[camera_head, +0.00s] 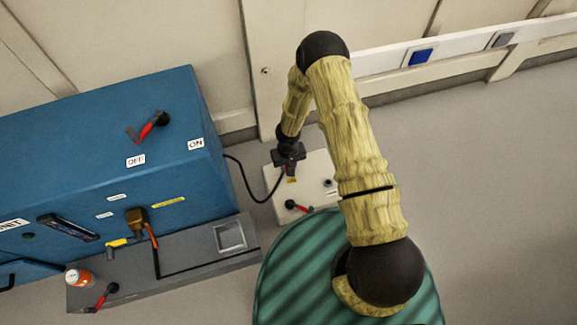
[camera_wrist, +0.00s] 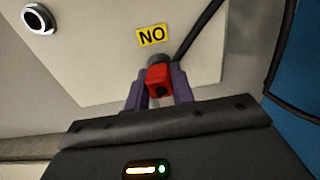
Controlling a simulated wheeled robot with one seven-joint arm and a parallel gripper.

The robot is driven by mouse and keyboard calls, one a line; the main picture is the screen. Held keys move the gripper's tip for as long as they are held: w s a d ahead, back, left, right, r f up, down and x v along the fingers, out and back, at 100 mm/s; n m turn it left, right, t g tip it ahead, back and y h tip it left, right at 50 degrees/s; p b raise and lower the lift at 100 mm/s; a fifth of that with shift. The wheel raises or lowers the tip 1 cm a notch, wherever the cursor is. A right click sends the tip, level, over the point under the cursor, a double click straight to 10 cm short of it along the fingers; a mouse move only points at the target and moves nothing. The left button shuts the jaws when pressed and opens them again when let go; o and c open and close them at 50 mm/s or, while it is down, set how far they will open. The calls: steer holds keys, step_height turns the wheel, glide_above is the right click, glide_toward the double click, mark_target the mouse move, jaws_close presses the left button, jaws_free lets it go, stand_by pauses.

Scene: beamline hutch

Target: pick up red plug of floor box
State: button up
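The floor box (camera_head: 318,168) is a pale, flat box on the floor beside the blue cabinet. In the wrist view, its pale top (camera_wrist: 100,65) carries a yellow "NO" label and a round dark socket with a light ring. The red plug (camera_wrist: 158,78) is below the label, with a dark cable running up to the right. My gripper (camera_wrist: 160,92) has one finger on each side of the plug, with no clear gap, and looks shut on it. In the head view, my gripper (camera_head: 290,167) is over the box's far left part and hides the plug.
A blue cabinet (camera_head: 90,130) with ON/OFF labels and a red-handled switch (camera_head: 148,127) stands at left. A red-handled lever (camera_head: 298,206) is on the box's near side. A grey ledge (camera_head: 190,262) holds an orange-and-white bottle (camera_head: 78,277). Floor at right is clear.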

steer(key=shift+r, duration=0.15)
jaws_close()
step_height(320, 180, up, 10)
steer(key=p, duration=0.5)
steer(key=shift+p, duration=0.4)
steer(key=w+d+r+m+p, duration=0.1)
steer(key=d+r+p, duration=0.4)
steer(key=r, duration=0.9)
steer(key=w+d+r+m+p, duration=0.2)
steer(key=d+r+p, duration=0.3)
steer(key=r, duration=0.9)
steer(key=w+d, duration=0.1)
steer(key=d, duration=0.2)
steer(key=shift+d, duration=0.2)
steer(key=shift+w, duration=0.1)
